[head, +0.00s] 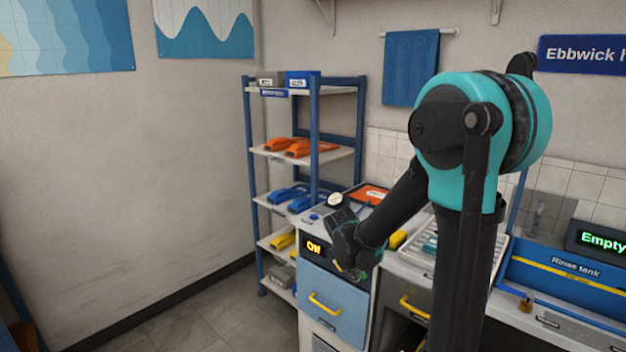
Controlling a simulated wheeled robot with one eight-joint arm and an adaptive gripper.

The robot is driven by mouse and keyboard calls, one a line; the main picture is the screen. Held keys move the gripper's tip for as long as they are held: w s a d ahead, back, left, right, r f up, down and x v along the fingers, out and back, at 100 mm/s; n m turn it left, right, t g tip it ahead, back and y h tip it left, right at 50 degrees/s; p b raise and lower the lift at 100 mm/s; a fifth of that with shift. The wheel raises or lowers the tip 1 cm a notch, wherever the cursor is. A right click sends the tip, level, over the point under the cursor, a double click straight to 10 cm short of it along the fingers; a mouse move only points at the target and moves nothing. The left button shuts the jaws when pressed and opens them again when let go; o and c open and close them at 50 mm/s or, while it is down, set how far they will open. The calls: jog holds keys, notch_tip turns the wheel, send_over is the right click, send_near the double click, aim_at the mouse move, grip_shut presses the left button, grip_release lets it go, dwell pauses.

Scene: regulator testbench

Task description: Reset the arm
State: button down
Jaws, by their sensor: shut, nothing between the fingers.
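My arm (464,150), teal and black, rises at the right of the head view and bends down to the left. Its end, my gripper (357,272), hangs in front of the bench near the blue drawer (333,303) with a yellow handle. The gripper is small and dark here, pointing down, and its fingers are partly hidden by the wrist. It is shut and holds nothing. A small display reading "On" or "Off" (313,246) sits on the bench front just left of the wrist.
A blue shelf rack (315,125) with orange, blue and yellow items stands behind the bench. A rinse tank (575,268) with an "Empty" display (603,238) is at the right. A white rack tray (424,255) lies on the counter, partly behind my arm. The floor at left is clear.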

jog(key=s+d+f+m+y, duration=0.1)
jog(key=s+d+m, duration=0.2)
jog(key=s+m, duration=0.3)
jog(key=s+d+f+m+y, duration=0.1)
jog(key=s+d+m, duration=0.2)
jog(key=s, duration=1)
jog(key=m, duration=0.3)
jog(key=shift+s+m+y, duration=0.2)
jog(key=shift+m+y, duration=0.2)
jog(key=shift+d, duration=0.1)
